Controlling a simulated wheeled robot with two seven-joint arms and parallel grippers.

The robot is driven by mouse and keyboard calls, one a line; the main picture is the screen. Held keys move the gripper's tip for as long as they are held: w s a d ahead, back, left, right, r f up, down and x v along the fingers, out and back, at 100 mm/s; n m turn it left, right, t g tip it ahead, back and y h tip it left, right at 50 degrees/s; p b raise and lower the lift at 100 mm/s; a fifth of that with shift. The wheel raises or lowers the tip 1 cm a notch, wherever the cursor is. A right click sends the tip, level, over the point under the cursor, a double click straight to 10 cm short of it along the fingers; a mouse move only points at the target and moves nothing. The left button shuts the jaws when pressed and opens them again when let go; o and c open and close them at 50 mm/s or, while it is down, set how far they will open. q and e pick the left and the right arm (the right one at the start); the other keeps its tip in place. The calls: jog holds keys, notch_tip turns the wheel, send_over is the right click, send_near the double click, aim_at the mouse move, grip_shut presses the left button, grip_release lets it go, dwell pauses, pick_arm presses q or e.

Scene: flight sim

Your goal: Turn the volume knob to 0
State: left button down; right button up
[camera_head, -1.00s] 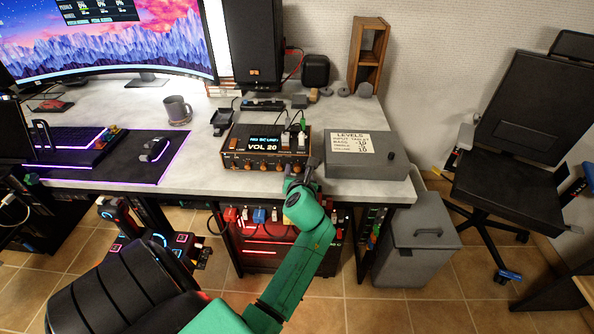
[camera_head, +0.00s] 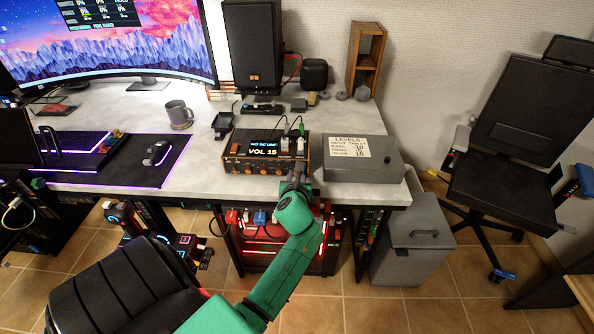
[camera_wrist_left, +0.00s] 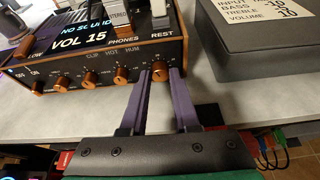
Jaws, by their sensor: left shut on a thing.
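The audio box (camera_head: 262,165) stands at the table's front edge, with copper knobs along its front. The rightmost front knob (camera_wrist_left: 160,68), which I take for the volume knob, sits between the purple-grey fingers of my left gripper (camera_wrist_left: 161,75). The left gripper (camera_head: 298,168) is shut on this knob, and the head view mostly hides the knob behind it. My right gripper is not in view.
A grey case (camera_head: 362,170) with a "LEVELS" note (camera_head: 347,146) lies just right of the audio box. Cables plug into the box's top. A mug (camera_head: 178,113), mouse (camera_head: 156,153) and speaker (camera_head: 251,48) are on the table. A chair (camera_head: 510,150) stands at right.

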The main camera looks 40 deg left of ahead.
pick_arm(q)
jog(key=shift+s+a+r+n+h+p, duration=0.15)
jog(key=shift+n+h+p, duration=0.25)
jog(key=shift+n+p, duration=0.3)
jog(key=shift+n+t+h+p, duration=0.3)
jog(key=shift+n+t+p, duration=0.1)
jog(key=shift+n+p, duration=0.1)
jog(key=shift+a+f+n+t+h, duration=0.1)
jog(key=shift+f+n+t+h, duration=0.25)
jog(key=shift+n, duration=0.25)
jog(key=shift+s+n+t+h, duration=0.1)
jog(key=shift+n+t+h, duration=0.2)
jog(key=shift+n, duration=0.3)
jog(key=shift+a+f+n+t+h+b, duration=0.2)
jog(key=shift+n+t+b, duration=0.35)
jog(key=shift+n+b, duration=0.45)
jog(key=shift+f+n+t+h+b, duration=0.2)
jog(key=shift+n+t+h+b, duration=0.3)
jog(key=shift+n+b, duration=0.55)
jog(key=n+t+b, duration=0.1)
jog(key=n+b, duration=0.2)
jog(key=shift+s+f+n+t, duration=0.15)
jog(key=shift+n+t, duration=0.1)
jog(key=shift+t, duration=0.15)
jog(key=shift+n+t+b, duration=0.5)
jog(key=shift+n+b, duration=0.4)
jog(key=shift+n, duration=0.2)
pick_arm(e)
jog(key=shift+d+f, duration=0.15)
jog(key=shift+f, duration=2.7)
